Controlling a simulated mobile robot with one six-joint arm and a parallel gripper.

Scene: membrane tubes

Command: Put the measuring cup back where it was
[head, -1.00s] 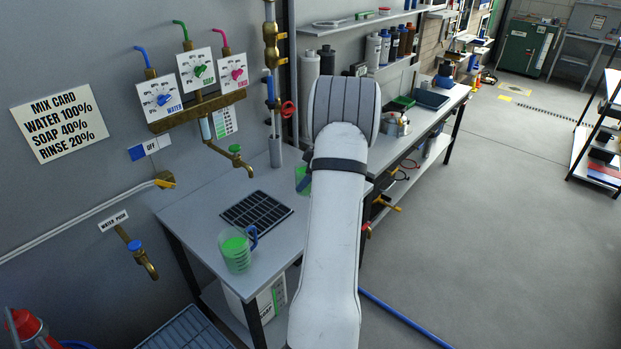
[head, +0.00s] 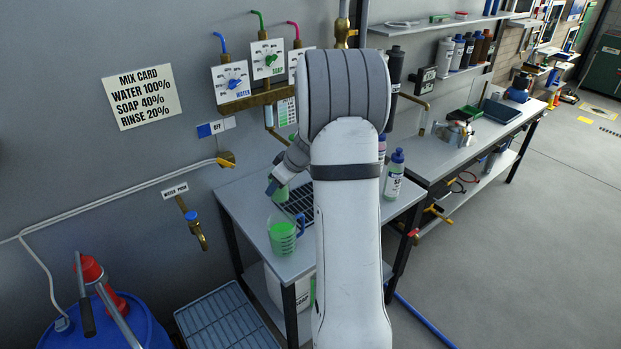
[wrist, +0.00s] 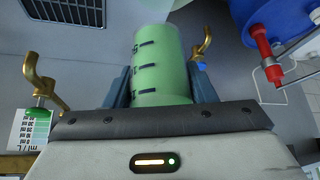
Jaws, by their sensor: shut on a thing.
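The measuring cup (wrist: 160,65), a pale green cylinder with dark level marks, sits between the blue fingers of my gripper (wrist: 160,88) in the wrist view. My gripper (head: 275,186) is shut on it. In the head view only a little of the green cup (head: 281,195) shows under the fingers, above the workbench (head: 247,205) by the black drain grid (head: 298,203). A clear jug (head: 283,235) with green liquid and a blue handle stands on the bench in front of the grid. My arm hides much of the bench behind it.
Dials and brass pipes (head: 255,99) are on the wall behind the bench. A labelled bottle (head: 395,174) stands on the bench's right part. A brass wall tap (head: 196,230) and a blue barrel (head: 130,325) are at left. The bench's front-left corner is clear.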

